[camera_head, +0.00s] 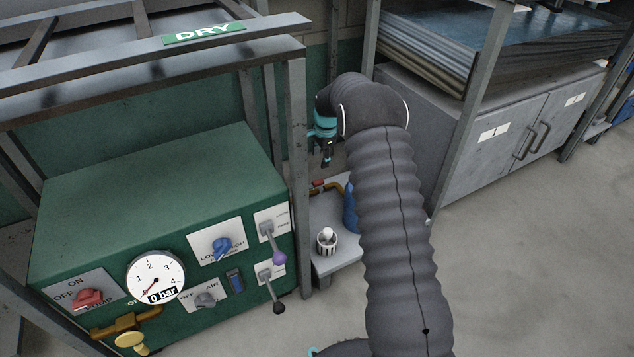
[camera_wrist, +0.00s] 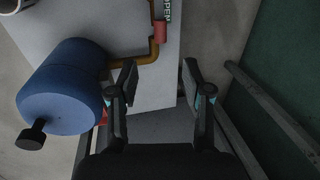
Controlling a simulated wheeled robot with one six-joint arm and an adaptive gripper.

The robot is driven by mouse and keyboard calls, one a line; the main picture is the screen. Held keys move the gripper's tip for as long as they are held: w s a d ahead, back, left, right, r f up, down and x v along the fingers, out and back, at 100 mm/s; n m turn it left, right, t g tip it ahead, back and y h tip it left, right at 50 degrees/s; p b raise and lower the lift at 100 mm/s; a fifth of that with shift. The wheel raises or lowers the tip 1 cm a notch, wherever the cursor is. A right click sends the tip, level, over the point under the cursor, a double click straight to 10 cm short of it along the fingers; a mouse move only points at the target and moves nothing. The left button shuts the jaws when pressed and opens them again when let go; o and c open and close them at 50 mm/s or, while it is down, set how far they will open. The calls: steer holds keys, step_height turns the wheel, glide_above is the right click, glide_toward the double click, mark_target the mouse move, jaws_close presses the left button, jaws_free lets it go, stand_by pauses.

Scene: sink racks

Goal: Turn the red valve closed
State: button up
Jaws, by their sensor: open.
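A red piece on this pipe (camera_head: 318,183) also shows small in the head view, partly behind my arm. Another bit of red shows behind my left finger in the wrist view; I cannot tell its shape. My gripper (camera_wrist: 160,78) is open and empty, its fingers apart over the grey surface, with the red piece ahead of them. In the head view my gripper (camera_head: 327,155) hangs above the pipe, apart from it.
A blue cylinder with a black knob (camera_wrist: 62,86) stands left of my fingers. A white striped cup (camera_head: 327,241) sits on the low grey shelf (camera_head: 342,258). A green control box (camera_head: 150,205) with a red knob (camera_head: 88,298) and grey rack posts (camera_head: 299,180) stand left.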

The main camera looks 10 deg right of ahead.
mark_target(317, 181)
steer(key=w+f, duration=0.1)
steer(key=f, duration=0.8)
steer(key=w+a+f+b, duration=0.1)
steer(key=f, duration=0.3)
steer(key=shift+w+f, duration=0.2)
steer(key=shift+w, duration=0.1)
jaws_close()
